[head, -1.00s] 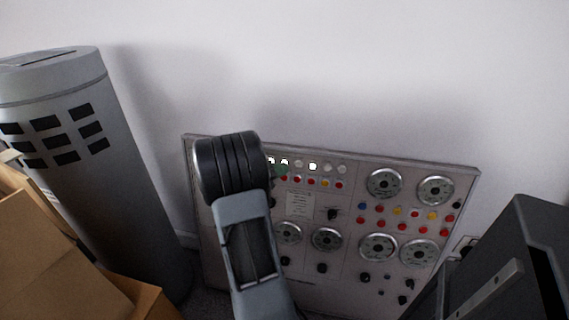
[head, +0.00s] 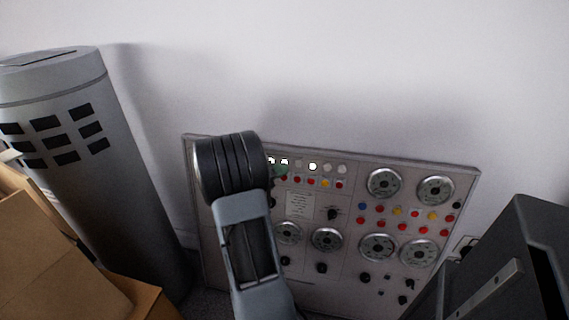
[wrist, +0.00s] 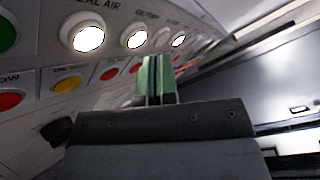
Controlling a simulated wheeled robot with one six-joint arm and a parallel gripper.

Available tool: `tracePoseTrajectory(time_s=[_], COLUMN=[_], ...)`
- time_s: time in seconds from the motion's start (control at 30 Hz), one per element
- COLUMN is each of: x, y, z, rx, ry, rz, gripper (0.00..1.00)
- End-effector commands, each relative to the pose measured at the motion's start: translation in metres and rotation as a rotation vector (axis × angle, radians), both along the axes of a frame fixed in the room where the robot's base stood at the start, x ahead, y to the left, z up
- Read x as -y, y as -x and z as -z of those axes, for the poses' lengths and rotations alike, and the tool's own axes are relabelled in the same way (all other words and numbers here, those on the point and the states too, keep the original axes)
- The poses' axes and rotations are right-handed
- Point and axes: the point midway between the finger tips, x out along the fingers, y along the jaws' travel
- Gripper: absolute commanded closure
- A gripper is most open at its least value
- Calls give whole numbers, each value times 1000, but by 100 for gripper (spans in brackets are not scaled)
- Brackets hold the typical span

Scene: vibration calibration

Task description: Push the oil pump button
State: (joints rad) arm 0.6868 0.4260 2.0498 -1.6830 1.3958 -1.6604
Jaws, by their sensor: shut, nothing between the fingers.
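The control panel (head: 335,185) leans against the wall, with rows of lamps, coloured buttons and dials. My gripper's green fingers (wrist: 157,80) are shut and empty in the wrist view, close to the panel; I cannot tell whether they touch it. A little green of my gripper (head: 281,171) shows in the head view at the panel's upper left. The wrist view shows lit white lamps (wrist: 88,38), a yellow button (wrist: 68,84) and a red button (wrist: 108,74) beside the fingers. A label ending "EAL AIR" is partly legible; I cannot make out which button is the oil pump's. My arm hides the panel's left part.
A grey cylinder (head: 100,180) with dark slots stands at the left, with cardboard boxes (head: 40,255) before it. A dark cabinet (head: 510,265) stands at the right, near the panel's lower right corner. The white wall above the panel is bare.

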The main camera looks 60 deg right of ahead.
Motion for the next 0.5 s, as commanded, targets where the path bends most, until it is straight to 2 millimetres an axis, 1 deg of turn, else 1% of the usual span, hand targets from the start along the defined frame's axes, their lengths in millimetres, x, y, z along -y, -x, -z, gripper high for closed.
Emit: tracePoseTrajectory(time_s=[0.27, 0.5], x=[1, 7], y=[0, -2], z=[0, 0], rx=[0, -2], ry=[0, -1], rz=[0, 0], gripper=[100, 100])
